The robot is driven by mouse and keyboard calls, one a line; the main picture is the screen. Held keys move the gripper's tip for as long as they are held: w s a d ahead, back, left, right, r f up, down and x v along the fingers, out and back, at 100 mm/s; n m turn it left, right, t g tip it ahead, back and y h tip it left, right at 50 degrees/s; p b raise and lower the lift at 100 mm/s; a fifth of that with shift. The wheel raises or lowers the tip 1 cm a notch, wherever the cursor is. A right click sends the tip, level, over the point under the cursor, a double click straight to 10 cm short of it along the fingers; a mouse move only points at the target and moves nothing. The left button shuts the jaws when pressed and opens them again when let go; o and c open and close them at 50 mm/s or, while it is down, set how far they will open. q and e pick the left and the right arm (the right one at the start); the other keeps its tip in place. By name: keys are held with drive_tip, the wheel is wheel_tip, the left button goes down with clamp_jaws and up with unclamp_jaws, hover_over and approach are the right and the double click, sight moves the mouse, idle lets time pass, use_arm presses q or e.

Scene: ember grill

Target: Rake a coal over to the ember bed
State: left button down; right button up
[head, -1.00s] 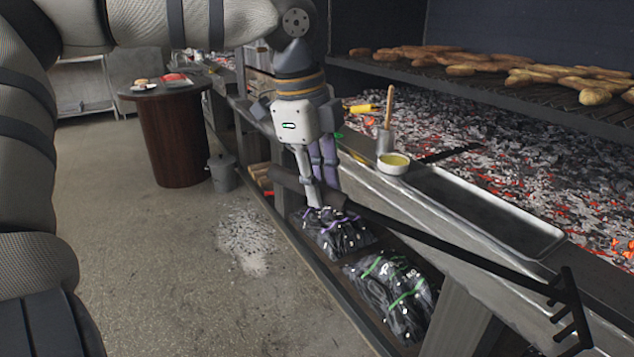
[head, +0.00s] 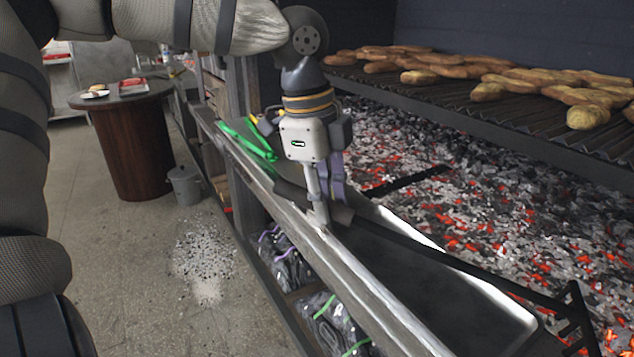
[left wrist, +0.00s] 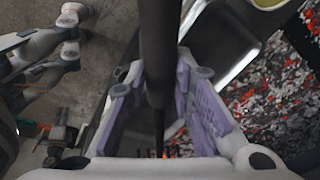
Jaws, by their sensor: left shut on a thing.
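My left gripper (head: 322,212) is shut on the dark handle of the rake (head: 440,254), above the near ledge of the grill. In the left wrist view the rake handle (left wrist: 160,60) runs between the purple finger pads. The rake head (head: 578,318) is at the lower right, by the tray's far end and the coals; I cannot tell whether it touches anything. The ember bed (head: 480,215) spreads behind the tray, with grey coals and glowing red patches. No single coal stands out at the rake. My right gripper is not clearly in view.
A metal tray (head: 430,300) lies on the ledge under the rake. Loaves lie on the rack (head: 480,105) above the embers. A dark bar (head: 405,181) lies across the coals. Green tongs (head: 250,142) are left of my gripper. Bagged goods (head: 335,325) sit below.

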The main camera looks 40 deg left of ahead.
use_arm(q)
drive_tip(key=d, duration=0.1)
drive_tip(key=d+f, duration=0.2)
drive_tip(key=shift+w, duration=0.25)
drive_tip(key=w+d, duration=0.3)
drive_tip(key=d, duration=2.2)
drive_tip(key=shift+s+a+r, duration=0.1)
drive_tip(key=shift+a+r, duration=0.4)
drive_tip(key=shift+a, duration=0.3)
drive_tip(key=shift+s+a+r, duration=0.1)
drive_tip(key=shift+a+r, duration=0.4)
drive_tip(key=shift+a, duration=0.25)
drive_tip(key=shift+s+a+r, duration=0.1)
drive_tip(key=shift+a+r, duration=0.4)
drive_tip(key=shift+a, duration=0.3)
use_arm(e)
drive_tip(key=shift+w+r, duration=0.1)
drive_tip(key=shift+w, duration=0.25)
use_arm(q)
wheel_tip(320, 180, up, 3)
hover_over(344, 210)
drive_tip(key=s+d, duration=0.2)
drive_tip(key=d, duration=0.3)
drive_tip(key=shift+w+d, duration=0.15)
use_arm(e)
drive_tip(key=shift+d, duration=0.1)
